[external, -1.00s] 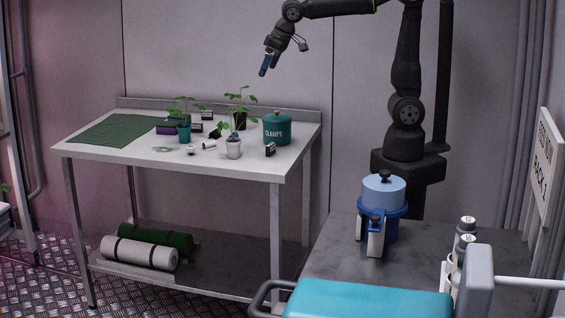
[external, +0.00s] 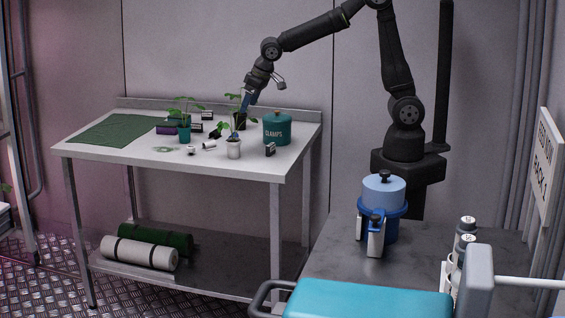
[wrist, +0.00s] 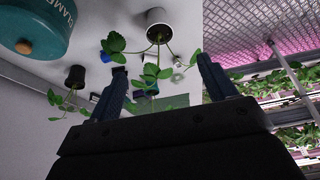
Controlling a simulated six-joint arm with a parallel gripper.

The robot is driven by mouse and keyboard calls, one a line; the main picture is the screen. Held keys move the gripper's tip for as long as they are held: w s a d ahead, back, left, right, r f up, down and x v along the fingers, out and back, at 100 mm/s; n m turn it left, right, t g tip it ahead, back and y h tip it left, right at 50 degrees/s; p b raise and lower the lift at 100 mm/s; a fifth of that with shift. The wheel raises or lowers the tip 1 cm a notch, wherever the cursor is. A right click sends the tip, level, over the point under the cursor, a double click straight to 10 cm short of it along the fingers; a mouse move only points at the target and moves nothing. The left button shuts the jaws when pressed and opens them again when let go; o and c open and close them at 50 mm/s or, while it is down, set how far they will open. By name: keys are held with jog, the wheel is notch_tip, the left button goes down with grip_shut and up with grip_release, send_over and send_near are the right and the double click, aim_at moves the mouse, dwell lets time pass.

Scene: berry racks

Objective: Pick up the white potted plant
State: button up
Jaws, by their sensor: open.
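The white potted plant stands upright on the white table; its white pot (external: 233,149) is near the front edge in the external view. In the wrist view the white pot (wrist: 161,20) is at the top middle, with green leaves stretching down between the fingers. My gripper (external: 243,110) is open, pointing down above and behind the white pot. In the wrist view its two dark blue fingers (wrist: 162,88) are spread with leaves in the gap. They do not hold the pot.
A teal clamps tin (external: 277,129) stands right of the white pot. A dark potted plant (wrist: 75,76) is close by, and a teal-potted plant (external: 184,133) is further left. Several small items lie between them. A green mat (external: 112,131) covers the table's left end.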

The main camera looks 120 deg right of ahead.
send_near(232, 147)
jog(key=d+f, duration=0.1)
jog(key=f, duration=0.1)
jog(key=d+f, duration=0.2)
jog(key=f, duration=0.1)
jog(key=shift+w+d, duration=0.1)
jog(key=shift+d, duration=0.1)
jog(key=shift+x, duration=2.9)
jog(key=shift+d, duration=0.15)
jog(key=shift+c, duration=0.3)
jog(key=c, duration=1)
